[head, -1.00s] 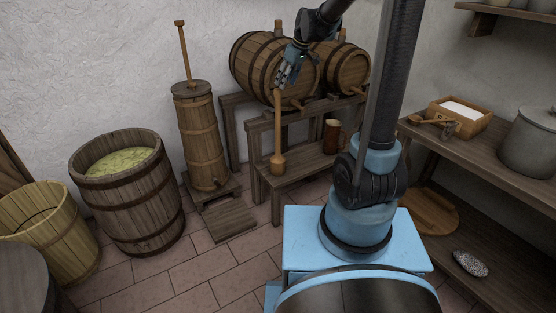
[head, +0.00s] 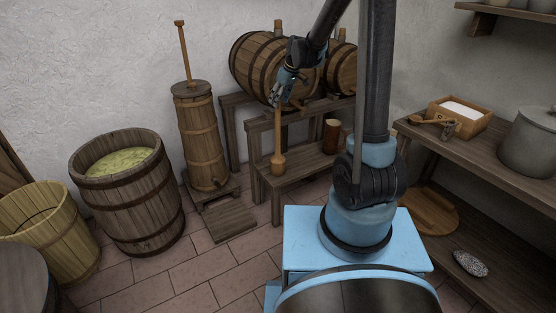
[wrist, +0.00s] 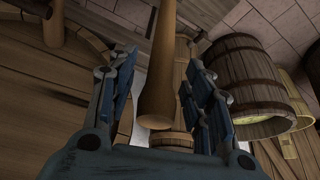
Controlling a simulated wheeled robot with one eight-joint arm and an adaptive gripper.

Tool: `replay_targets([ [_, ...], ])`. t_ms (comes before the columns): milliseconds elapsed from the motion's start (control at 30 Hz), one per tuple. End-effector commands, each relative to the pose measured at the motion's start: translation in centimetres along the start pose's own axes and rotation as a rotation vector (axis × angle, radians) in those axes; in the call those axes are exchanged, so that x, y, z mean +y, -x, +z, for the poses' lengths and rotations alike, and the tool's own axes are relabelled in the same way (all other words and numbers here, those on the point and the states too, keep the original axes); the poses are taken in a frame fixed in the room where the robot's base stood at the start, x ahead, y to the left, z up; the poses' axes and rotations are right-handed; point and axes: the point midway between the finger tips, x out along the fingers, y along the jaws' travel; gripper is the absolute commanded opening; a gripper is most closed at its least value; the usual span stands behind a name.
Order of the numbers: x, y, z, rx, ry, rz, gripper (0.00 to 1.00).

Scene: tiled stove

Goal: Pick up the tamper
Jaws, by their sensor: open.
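The tamper (head: 278,140) is a long wooden stick with a thick lower end. In the head view it stands upright on the lower bench (head: 305,165), in front of the barrels. My gripper (head: 275,99) is at the top end of its handle, fingers pointing down. In the wrist view the wooden handle (wrist: 158,75) passes between the two fingers of my gripper (wrist: 162,65). The fingers are apart, with a gap showing on both sides of the handle. I cannot tell exactly how deep the handle sits.
Two barrels (head: 256,70) lie on a rack just behind my gripper. A brown mug (head: 331,136) stands on the bench right of the tamper. A churn (head: 200,140) and a tub (head: 130,200) stand left. A shelf (head: 510,165) is at right.

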Motion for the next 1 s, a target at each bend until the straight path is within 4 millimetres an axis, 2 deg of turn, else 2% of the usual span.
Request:
replay_targets([
  [200, 0.1, -2.1, -0.1, 0.000, 0.001, 0.000, 0.46],
  [533, 0.1, -2.5, 0.0, 0.000, 0.000, 0.000, 0.46],
  [567, 0.1, -2.5, 0.0, 0.000, 0.000, 0.000, 0.42],
  [733, 0.1, -2.5, 0.0, 0.000, 0.000, 0.000, 0.03],
  [767, 0.1, -2.5, 0.0, 0.000, 0.000, 0.000, 0.00],
  [1000, 0.1, -2.5, -0.1, 0.001, 0.000, 0.000, 0.00],
])
